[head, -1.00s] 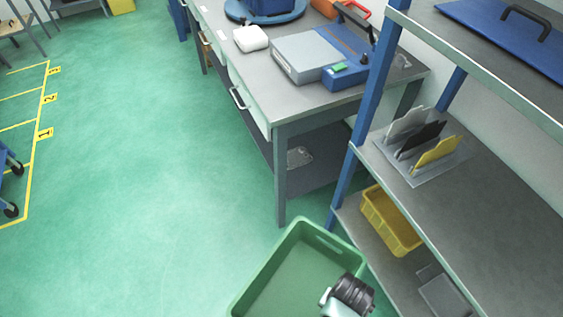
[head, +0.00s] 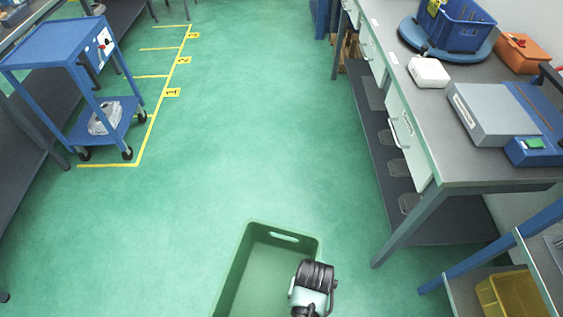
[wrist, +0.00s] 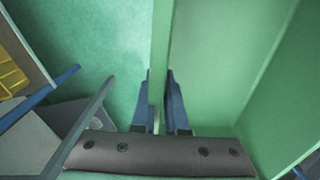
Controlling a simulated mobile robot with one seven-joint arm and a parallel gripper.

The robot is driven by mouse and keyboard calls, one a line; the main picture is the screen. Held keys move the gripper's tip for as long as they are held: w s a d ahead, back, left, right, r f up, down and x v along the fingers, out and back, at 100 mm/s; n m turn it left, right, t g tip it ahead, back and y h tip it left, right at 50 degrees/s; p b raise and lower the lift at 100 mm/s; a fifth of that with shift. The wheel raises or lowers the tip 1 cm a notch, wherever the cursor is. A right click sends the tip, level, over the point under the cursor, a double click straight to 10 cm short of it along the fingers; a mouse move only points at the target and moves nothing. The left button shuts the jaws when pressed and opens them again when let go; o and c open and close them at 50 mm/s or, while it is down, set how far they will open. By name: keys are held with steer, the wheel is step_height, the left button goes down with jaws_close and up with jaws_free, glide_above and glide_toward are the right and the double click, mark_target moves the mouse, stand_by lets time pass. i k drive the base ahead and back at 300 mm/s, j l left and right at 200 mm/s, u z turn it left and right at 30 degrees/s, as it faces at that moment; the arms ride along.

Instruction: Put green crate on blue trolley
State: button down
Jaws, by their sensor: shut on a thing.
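The green crate (head: 236,282) is at the bottom middle of the head view, empty as far as it shows, its near end cut off by the frame. My gripper (wrist: 158,100) is shut on the crate's wall, one finger on each side of it in the wrist view. In the head view my wrist covers the crate's right side and hides the fingers. The crate wall also fills the middle of the wrist view (wrist: 161,45). The blue trolley (head: 60,42) stands at the upper left of the head view, its top bare, with a clear bag-like item (head: 104,118) on its lower shelf.
Yellow floor lines with numbered marks (head: 172,92) run beside the trolley. Open green floor (head: 200,170) lies between crate and trolley. A workbench (head: 455,165) stands at the right, with a blue bin (head: 455,25) on it. A yellow bin (head: 512,292) sits on a shelf at lower right.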

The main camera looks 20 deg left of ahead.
mark_target(52, 43)
steer(key=i+j+u, duration=0.15)
steer(key=j+u, duration=0.3)
steer(key=i+j+u, duration=0.2)
steer(key=u, duration=0.25)
steer(key=i+j+u, duration=0.2)
steer(key=u, duration=0.25)
steer(key=i+j+u, duration=0.3)
steer(key=i, duration=0.5)
steer(key=i+u, duration=0.3)
steer(key=i, duration=0.5)
